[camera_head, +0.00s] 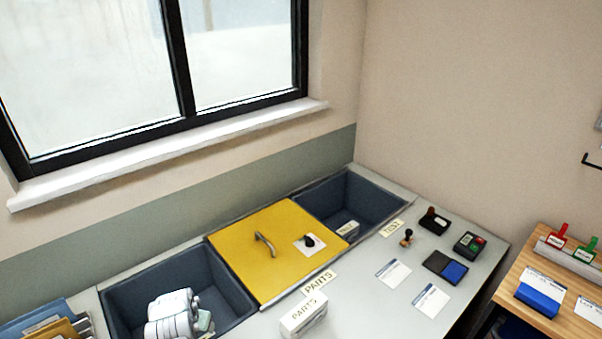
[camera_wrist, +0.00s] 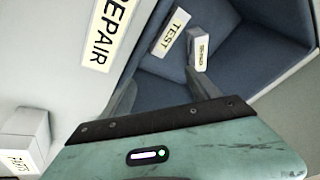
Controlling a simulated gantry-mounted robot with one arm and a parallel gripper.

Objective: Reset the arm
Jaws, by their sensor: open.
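My gripper (camera_wrist: 162,90) is open in the wrist view, with its two dark fingers apart and nothing between them. It points down into a dark blue bin. In the head view, my white arm reaches over the left bin (camera_head: 235,290), and a small greenish part of my gripper (camera_head: 204,322) shows there. The fingertips are hidden in that view. Inside the bin, the wrist view shows a white piece marked TEST (camera_wrist: 168,32) and a small white box (camera_wrist: 199,48), both beyond the fingertips and apart from them.
A REPAIR label (camera_wrist: 106,32) lies beside the bin. A white PARTS box (camera_head: 303,314) stands on the counter to its right. A yellow lid (camera_head: 262,275) with a handle sits between the left bin and the right bin (camera_head: 375,195). Folders (camera_head: 45,325) stand at far left.

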